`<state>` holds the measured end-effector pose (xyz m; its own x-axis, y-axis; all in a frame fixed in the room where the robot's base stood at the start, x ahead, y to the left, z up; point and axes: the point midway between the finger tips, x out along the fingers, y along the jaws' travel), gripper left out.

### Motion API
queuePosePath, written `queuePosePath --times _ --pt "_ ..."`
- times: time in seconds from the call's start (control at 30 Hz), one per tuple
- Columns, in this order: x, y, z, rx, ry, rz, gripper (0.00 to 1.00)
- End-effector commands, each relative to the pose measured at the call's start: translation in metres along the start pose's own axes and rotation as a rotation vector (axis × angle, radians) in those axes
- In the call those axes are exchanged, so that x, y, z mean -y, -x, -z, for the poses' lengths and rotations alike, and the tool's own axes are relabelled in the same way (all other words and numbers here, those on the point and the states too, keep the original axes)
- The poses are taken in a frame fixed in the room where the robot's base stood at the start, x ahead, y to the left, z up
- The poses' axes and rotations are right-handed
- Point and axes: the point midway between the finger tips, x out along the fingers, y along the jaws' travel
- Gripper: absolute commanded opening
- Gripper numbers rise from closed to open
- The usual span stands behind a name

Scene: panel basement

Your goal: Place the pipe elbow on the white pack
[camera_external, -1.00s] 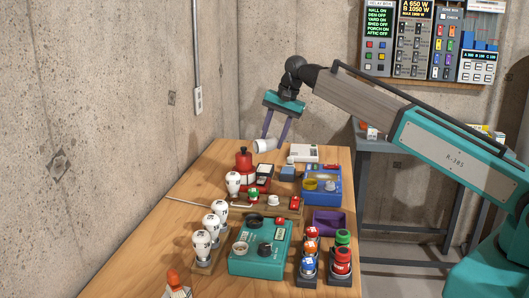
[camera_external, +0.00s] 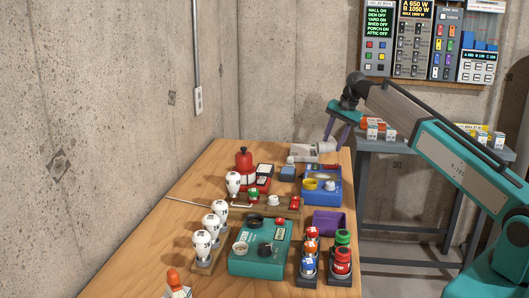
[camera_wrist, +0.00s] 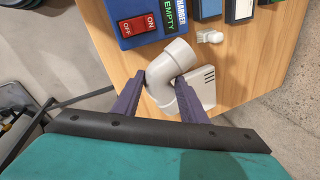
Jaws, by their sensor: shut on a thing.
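The light grey pipe elbow (camera_external: 327,147) is at the far right corner of the table. My gripper (camera_external: 333,140) is shut on it. In the wrist view the curved elbow (camera_wrist: 168,66) sits between the two purple fingers (camera_wrist: 158,92). The white pack (camera_external: 303,154) lies on the table just left of the elbow in the external view. In the wrist view the pack (camera_wrist: 204,86), with dark slots, is partly hidden behind the elbow and right finger. I cannot tell whether the elbow touches the pack.
A blue box (camera_external: 322,190) with a red switch stands close by, in front of the pack. A small white fitting (camera_wrist: 210,36) and a blue-grey block (camera_external: 288,172) are near. Bulbs (camera_external: 202,246) and a teal box (camera_external: 258,247) crowd the front.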

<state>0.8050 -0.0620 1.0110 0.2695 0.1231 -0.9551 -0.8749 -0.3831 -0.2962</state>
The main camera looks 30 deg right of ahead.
Motion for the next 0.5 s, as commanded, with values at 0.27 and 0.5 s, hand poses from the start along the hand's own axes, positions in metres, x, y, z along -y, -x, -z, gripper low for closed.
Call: queuePosePath --times 0.27,0.5 --pt "-0.0058 -0.0002 0.0071 -0.002 -0.008 0.0 0.17" --pt "-0.0046 -0.0004 0.0075 -0.002 -0.008 0.0 0.17"
